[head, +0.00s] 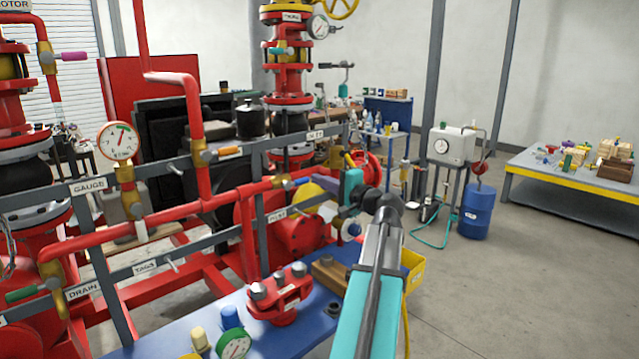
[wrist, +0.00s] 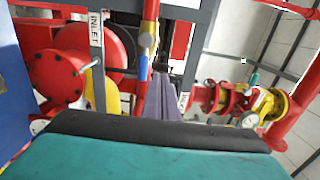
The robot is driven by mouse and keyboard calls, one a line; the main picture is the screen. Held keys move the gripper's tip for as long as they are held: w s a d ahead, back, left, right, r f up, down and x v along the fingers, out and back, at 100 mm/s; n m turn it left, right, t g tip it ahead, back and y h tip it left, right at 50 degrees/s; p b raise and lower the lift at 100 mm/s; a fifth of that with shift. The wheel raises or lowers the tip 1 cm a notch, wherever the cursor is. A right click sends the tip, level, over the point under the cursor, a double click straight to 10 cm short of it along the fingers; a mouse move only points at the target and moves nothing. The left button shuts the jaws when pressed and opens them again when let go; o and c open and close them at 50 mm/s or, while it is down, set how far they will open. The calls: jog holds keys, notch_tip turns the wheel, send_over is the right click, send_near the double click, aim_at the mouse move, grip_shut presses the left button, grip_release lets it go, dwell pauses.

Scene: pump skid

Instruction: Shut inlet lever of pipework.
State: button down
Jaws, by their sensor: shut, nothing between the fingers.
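Grey rails and red pipes surround the valve. A gauge (head: 119,141) and an orange-grip lever (head: 229,151) are farther left. A blue bench with a red flanged part (head: 280,295) is below. Open floor lies to the right, before a blue drum (head: 474,212).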

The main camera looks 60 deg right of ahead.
aim_at(303, 180)
jog(key=shift+p+x, duration=0.9)
jog(key=shift+x, duration=3.7)
jog(key=shift+s+d+f+b, duration=0.1)
jog(key=shift+d+f+b, duration=0.15)
jog(key=shift+f, duration=0.45)
jog(key=shift+d+f+b, duration=0.2)
jog(key=shift+d+f, duration=0.1)
jog(key=shift+f, duration=0.45)
jog(key=shift+f+b, duration=0.35)
jog(key=shift+f, duration=0.65)
jog(key=a+f+b, duration=0.1)
jog(key=f+b, duration=0.1)
jog(key=w+a+f+b, duration=0.1)
jog(key=a+f+b, duration=0.1)
jog(key=shift+a+f, duration=0.1)
jog(key=shift+b, duration=0.35)
jog(key=shift+s+d, duration=0.1)
jog(key=shift+d, duration=0.45)
